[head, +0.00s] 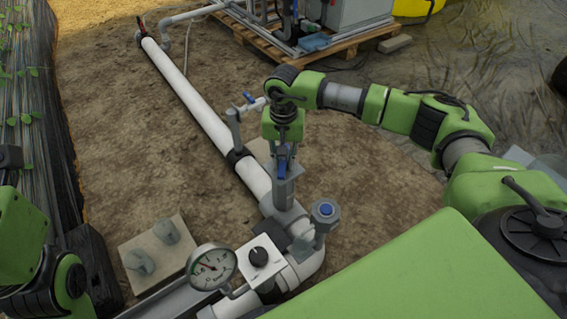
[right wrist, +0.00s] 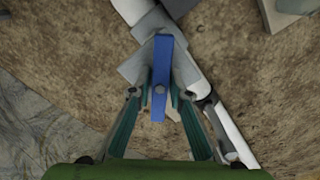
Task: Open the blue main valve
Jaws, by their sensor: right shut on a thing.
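The blue main valve shows as a blue lever (right wrist: 161,60) on a grey valve body (right wrist: 135,66) in the right wrist view. The lever runs up and down in that picture, at an angle to the diagonal white pipe. My right gripper (right wrist: 161,98) is shut on the lever, with a teal-lined finger at each side. In the head view the right gripper (head: 284,156) points down over the grey valve body (head: 288,190) and partly hides the blue lever (head: 282,168). My left gripper is not seen; only parts of my left arm show at the left edge.
A white main pipe (head: 198,107) runs back to the upper left. A smaller blue-handled valve (head: 249,97) stands just left of my right wrist. A blue-topped fitting (head: 325,209), a gauge (head: 213,268) and a black-knobbed box (head: 260,258) stand in front. Bare soil lies around the pipe.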

